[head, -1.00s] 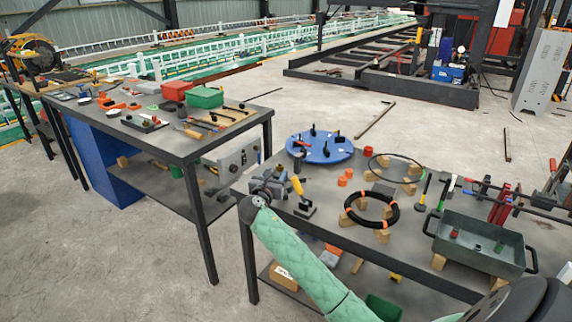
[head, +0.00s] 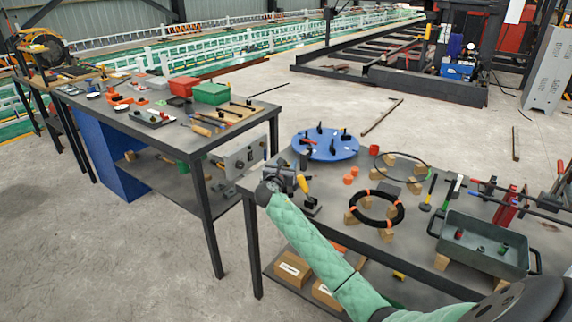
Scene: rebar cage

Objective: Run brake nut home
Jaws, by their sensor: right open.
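My right gripper (head: 290,179) is at the left end of the right-hand workbench (head: 262,262), at the end of my green-sleeved arm. It is open, and its fingers are small and hard to make out. Close to its right, a yellow-handled tool (head: 302,184) stands on a small dark base (head: 313,206). A blue round plate (head: 325,145) with several black parts lies behind the gripper. I cannot pick out the brake nut for certain; it may be too small or hidden by the gripper. My left gripper is not in view.
A black ring (head: 375,221) rests on wooden blocks right of the gripper. Orange pieces (head: 351,176) and a thin hoop (head: 424,176) lie behind it. A grey-green tray (head: 452,253) stands at right. Another bench (head: 190,145) stands left across a floor gap.

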